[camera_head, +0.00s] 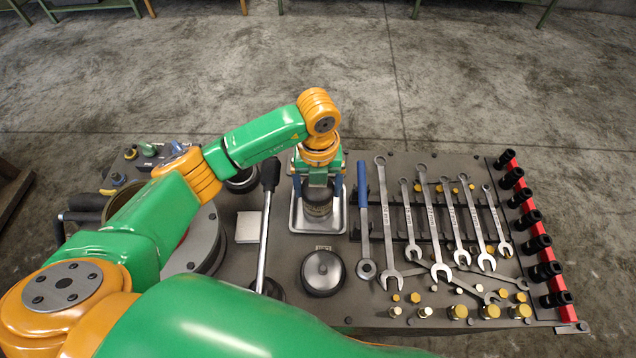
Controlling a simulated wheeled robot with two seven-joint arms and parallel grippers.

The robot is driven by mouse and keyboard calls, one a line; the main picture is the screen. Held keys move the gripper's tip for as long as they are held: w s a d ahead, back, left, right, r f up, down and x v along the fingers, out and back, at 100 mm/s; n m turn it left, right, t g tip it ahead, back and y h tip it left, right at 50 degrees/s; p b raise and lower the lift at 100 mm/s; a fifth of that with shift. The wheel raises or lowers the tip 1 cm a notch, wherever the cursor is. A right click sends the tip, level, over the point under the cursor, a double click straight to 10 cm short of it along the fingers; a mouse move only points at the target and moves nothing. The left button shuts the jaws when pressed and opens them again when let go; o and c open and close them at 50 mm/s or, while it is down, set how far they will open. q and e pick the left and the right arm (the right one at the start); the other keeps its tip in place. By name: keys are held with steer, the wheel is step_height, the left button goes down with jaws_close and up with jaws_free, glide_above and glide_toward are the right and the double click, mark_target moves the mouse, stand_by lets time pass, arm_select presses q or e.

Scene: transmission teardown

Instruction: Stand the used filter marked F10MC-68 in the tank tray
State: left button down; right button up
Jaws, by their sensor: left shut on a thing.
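The filter (318,204) is a short dark cylinder with a lighter band; its marking is too small to read. My left gripper (318,190) points down from above, shut on the filter, with a blue finger on each side. The tank tray (298,221) is a shallow light metal tray near the middle of the table. The filter is upright over the tray's interior. I cannot tell whether its base touches the tray floor. The gripper and wrist hide the filter's top and the tray's back part. My right gripper is not in view.
A round dark lidded part (323,271) sits just in front of the tray. A long lever (266,215) rises to its left. A blue-handled wrench (364,220) and several spanners (410,220) lie right of it. A red socket rail (535,230) edges the table.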

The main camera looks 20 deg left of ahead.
arm_select(q)
steer(key=shift+f, duration=0.1)
jaws_free()
steer(key=shift+r, duration=0.3)
step_height(320, 180, up, 5)
steer(key=shift+b, duration=0.95)
step_height(320, 180, up, 7)
steer(key=shift+f, duration=0.15)
